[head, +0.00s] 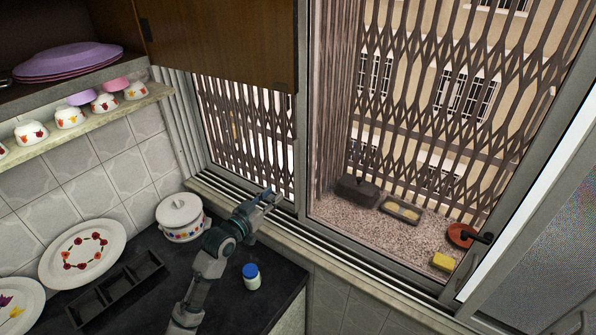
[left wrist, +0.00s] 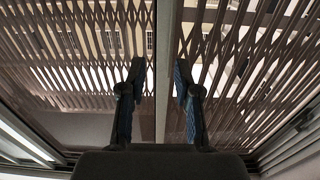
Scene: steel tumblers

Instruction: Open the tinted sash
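The tinted sash (head: 302,140) is a grey-framed window panel with a faintly pinkish see-through pane, in the middle of the head view. Its left upright stile meets the left part of the window. My left gripper (head: 272,197) is at the lower part of the window, just left of that stile. In the left wrist view my left gripper (left wrist: 158,90) has its two fingers apart, with the grey upright stile (left wrist: 167,70) seen between and beyond them. No contact with the stile can be made out. My right gripper is not in view.
A white lidded pot (head: 181,219) and a blue-capped jar (head: 251,277) stand on the dark counter beside my left arm. A wooden cabinet door (head: 220,40) hangs above. Behind the pane, the ledge holds a yellow sponge (head: 443,262) and other items before a folding grille.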

